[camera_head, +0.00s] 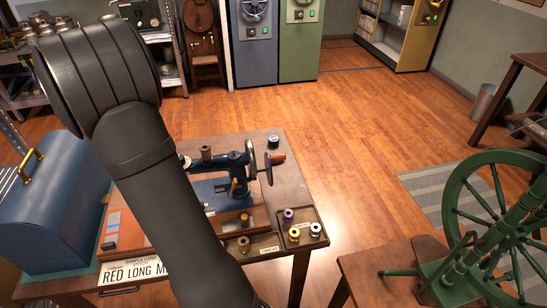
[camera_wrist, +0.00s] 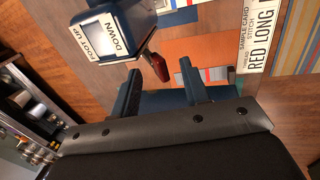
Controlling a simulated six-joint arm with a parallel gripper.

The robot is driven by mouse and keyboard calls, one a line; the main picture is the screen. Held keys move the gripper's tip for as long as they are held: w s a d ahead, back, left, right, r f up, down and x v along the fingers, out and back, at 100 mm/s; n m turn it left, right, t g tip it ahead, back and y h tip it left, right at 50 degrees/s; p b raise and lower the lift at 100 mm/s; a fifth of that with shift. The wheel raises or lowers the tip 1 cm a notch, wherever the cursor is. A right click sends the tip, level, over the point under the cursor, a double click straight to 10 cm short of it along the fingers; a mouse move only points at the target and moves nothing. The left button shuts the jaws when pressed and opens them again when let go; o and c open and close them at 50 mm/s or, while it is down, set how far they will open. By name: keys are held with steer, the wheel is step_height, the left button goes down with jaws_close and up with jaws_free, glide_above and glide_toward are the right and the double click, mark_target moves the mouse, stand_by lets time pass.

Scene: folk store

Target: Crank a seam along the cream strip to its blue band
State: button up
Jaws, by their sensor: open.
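The dark blue sewing machine (camera_head: 228,168) stands on the wooden table, with a hand wheel (camera_head: 252,162) and a wooden crank knob (camera_head: 277,157) at its right. In the wrist view the machine's head (camera_wrist: 108,38) carries labels "FOOT UP" and "DOWN", and a red-tipped lever (camera_wrist: 155,66) sticks out from it. My gripper (camera_wrist: 159,68) is open; the lever appears between its two fingers, but I cannot tell how near in depth. Orange and striped cloth (camera_wrist: 197,50) lies beyond. I cannot single out the cream strip or its blue band. In the head view my arm hides the gripper.
A sampler card (camera_head: 135,270) reads "RED LONG" and is partly covered. A thread tray (camera_head: 270,240) with several spools lies front right. A blue domed case (camera_head: 55,215) stands at the left. A green spinning wheel (camera_head: 490,225) stands right. Open floor lies behind the table.

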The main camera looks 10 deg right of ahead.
steer(key=shift+o, duration=0.2)
step_height(320, 180, up, 8)
steer(key=w+a+y, duration=0.2)
steer(key=y, duration=0.1)
glide_above(283, 155)
steer(key=s+d, duration=0.1)
steer(key=d, duration=0.2)
step_height(283, 155, down, 3)
steer(key=shift+s+a+x, duration=0.1)
steer(key=shift+s+x, duration=0.05)
steer(key=shift+x, duration=1.45)
steer(key=shift+s+a+x, duration=0.1)
steer(key=shift+x, duration=1.5)
steer(key=shift+s+x, duration=0.15)
steer(key=shift+x, duration=1.5)
steer(key=shift+f, duration=0.1)
